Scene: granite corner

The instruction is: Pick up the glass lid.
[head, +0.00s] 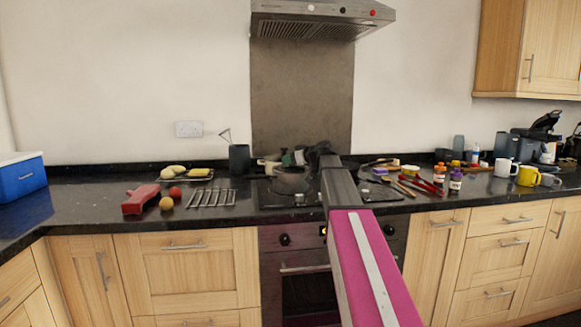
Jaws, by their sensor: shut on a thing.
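My arm reaches from the bottom of the head view over the front of the hob, and its dark end hides part of what lies behind. My gripper (297,158) is small and dark there, shut at the top of a grey pot (290,184) on the left side of the hob. The glass lid (284,168) is hard to make out at the pot's top, in the gripper's jaws. Whether the lid touches the pot's rim cannot be told.
Left of the hob (268,200) are a wire rack (210,198), a red object (141,198), a dark utensil pot (239,159) and a blue box (22,177). Right are bottles (455,182), red-handled tools (428,186) and mugs (527,176). The extractor hood (320,20) hangs above.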

